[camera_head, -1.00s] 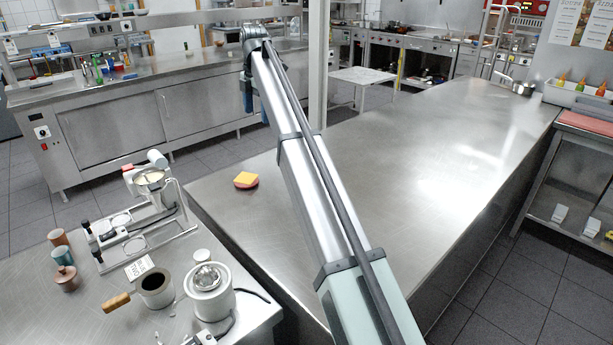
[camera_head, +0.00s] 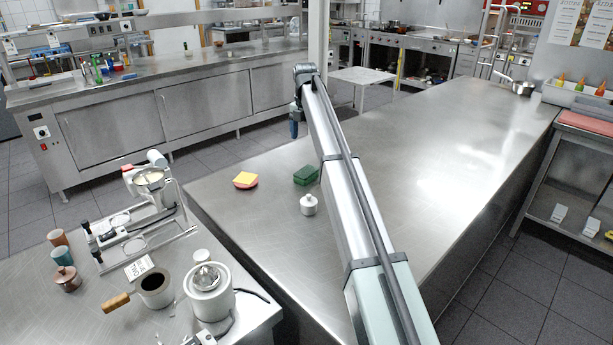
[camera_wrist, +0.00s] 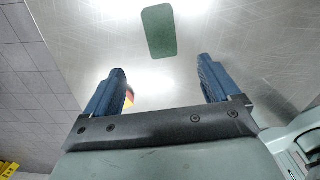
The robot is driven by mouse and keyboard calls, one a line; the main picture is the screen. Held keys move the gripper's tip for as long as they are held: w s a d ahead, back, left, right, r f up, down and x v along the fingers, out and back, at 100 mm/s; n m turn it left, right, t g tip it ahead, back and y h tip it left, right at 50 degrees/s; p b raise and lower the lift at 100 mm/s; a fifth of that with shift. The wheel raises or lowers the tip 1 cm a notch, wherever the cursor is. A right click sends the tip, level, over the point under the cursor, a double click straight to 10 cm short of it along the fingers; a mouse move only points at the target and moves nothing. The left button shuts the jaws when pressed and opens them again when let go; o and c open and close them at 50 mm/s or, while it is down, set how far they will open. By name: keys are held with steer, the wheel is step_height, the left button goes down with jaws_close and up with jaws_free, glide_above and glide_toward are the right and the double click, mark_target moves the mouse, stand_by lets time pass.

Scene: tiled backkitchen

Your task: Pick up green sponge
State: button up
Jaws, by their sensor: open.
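The green sponge (camera_head: 306,175) lies on the steel counter (camera_head: 440,150), left of my arm in the head view. In the wrist view the green sponge (camera_wrist: 159,31) shows from above, at the top centre, ahead of the fingertips and apart from them. My gripper (camera_wrist: 161,76) is open, with its two blue fingers spread and nothing between them but counter and a glimpse of red and yellow. In the head view my gripper (camera_head: 294,122) hangs above the counter's far edge, beyond the sponge.
A yellow and pink sponge-like block (camera_head: 245,180) lies left of the green sponge. A small white lidded pot (camera_head: 309,204) stands just in front of it. A side table at lower left holds a juicer (camera_head: 209,290) and cups.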

mark_target(306, 171)
step_height(306, 171, down, 14)
steer(key=shift+d+r, duration=0.15)
steer(key=c, duration=1.1)
stand_by(0.4)
steer(key=shift+r, duration=0.2)
